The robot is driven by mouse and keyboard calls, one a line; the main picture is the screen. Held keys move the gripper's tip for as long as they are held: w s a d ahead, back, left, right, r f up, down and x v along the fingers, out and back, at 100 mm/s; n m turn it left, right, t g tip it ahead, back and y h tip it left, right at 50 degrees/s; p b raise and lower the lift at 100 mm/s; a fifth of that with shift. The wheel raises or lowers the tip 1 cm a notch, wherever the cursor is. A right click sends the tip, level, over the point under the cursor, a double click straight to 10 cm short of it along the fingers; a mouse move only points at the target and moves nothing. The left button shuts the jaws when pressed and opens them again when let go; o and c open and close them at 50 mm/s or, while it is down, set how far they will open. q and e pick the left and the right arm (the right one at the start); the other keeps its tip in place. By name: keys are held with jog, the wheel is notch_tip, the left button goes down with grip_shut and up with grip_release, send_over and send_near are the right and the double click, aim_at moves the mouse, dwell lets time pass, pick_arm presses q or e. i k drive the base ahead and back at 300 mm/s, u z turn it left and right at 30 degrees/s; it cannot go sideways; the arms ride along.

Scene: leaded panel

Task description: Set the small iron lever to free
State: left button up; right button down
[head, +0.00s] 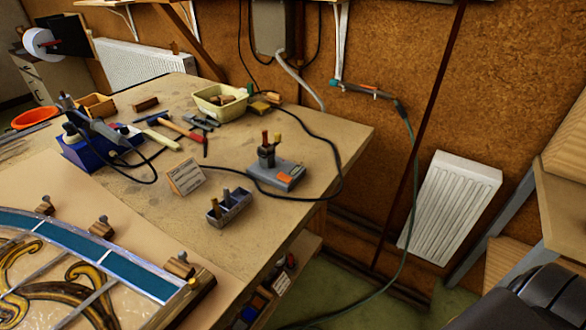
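I cannot make out for certain which part is the small iron lever. A small grey unit (284,177) with an orange patch stands near the table's right edge, with a dark upright block on it. Short red-brown and yellow-tipped pieces (271,140) stick up from that block. A blue unit (88,152) with a dark, slanting tool on it stands at the left. The setting of any lever is too small to read.
A lettered card (186,177) and a grey holder (230,207) stand near the grey unit. The leaded panel (110,270) lies in front. A black cable (338,160) loops past the unit. A hammer (185,128) and cream tray (220,103) lie behind.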

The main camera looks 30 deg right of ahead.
aim_at(277, 136)
jog(key=u, duration=2.25)
jog(key=k, duration=0.6)
jog(key=u, duration=1.95)
jog(key=k, duration=1.2)
jog(key=z, duration=3.5)
